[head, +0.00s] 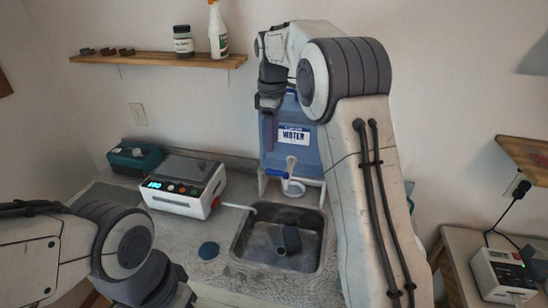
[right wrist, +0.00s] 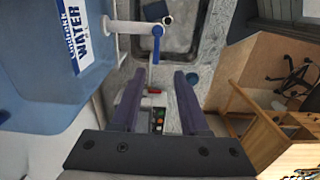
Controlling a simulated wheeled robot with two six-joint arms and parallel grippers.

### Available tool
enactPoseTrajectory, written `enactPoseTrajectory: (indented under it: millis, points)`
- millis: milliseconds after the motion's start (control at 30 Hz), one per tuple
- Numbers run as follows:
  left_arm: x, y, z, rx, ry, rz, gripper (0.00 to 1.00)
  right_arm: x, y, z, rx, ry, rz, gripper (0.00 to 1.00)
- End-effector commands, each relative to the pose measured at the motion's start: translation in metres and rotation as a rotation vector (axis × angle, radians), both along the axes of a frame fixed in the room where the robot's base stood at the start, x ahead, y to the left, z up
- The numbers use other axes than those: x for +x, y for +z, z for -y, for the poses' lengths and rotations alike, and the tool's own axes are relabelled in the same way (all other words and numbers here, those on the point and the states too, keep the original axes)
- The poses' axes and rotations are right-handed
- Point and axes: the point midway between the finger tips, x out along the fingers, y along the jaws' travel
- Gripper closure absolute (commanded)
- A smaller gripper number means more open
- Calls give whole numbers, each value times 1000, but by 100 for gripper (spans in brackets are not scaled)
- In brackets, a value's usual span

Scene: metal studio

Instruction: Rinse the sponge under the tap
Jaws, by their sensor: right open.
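A blue water container (head: 318,150) stands at the back of the counter. Its white tap (head: 291,183) with a blue lever (head: 290,164) points over the sink (head: 249,257); the tap also shows in the right wrist view (right wrist: 130,27). A dark grey block (head: 291,239), perhaps the sponge, lies in the sink. A round dark blue piece (head: 208,250) lies on the counter left of the sink. My right gripper (head: 270,130) is open and empty, in front of the container's left side; its spread fingers show in the right wrist view (right wrist: 157,82). My left gripper is out of frame.
A white device with a lit display (head: 180,198) and a teal device (head: 134,155) stand left on the counter. A shelf (head: 150,60) with a spray bottle (head: 218,30) is above. A side table with another device (head: 503,275) is at the right.

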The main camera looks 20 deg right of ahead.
Motion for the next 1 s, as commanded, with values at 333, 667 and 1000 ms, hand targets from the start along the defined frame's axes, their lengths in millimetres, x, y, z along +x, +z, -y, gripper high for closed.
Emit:
enactPoseTrajectory:
  millis: [333, 667, 1000]
  points:
    - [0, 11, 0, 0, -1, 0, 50, 3, -40, 9, -1, 6, -6, 56]
    - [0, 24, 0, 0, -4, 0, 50, 3, -92, 8, -1, 6, -2, 56]
    - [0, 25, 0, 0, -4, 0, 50, 3, -103, 8, -1, 6, 2, 56]
